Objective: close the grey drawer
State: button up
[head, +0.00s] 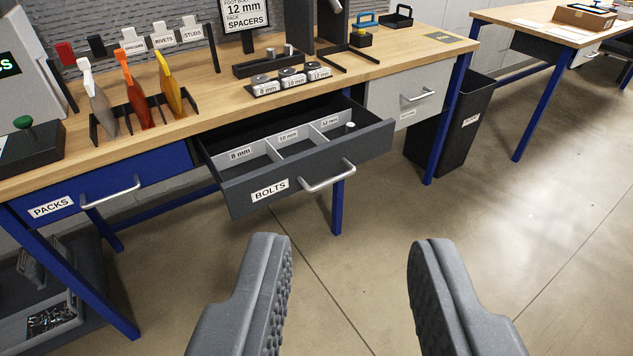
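The dark grey drawer (371,149) labelled BOLTS is pulled out from under the wooden workbench. Its compartments are marked 8 mm, 10 mm and 12 mm, and a small metal piece (350,127) shows in the 12 mm one. A silver bar handle (329,182) is on its front. My gripper (349,242) is open and empty, with its two fingers wide apart. In the picture it is below the drawer front and apart from the handle. A light grey drawer (385,103) to the right looks shut; its label is too small to read.
A blue PACKS drawer (150,188) is at the left and looks shut. Blue bench legs (338,208) stand below the bench. A black bin (455,135) is under its right end. Open concrete floor (400,215) lies in front and to the right, towards another bench.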

aim_at(256, 161)
jog(key=u, duration=0.1)
jog(key=i, duration=1)
jog(key=z, duration=0.1)
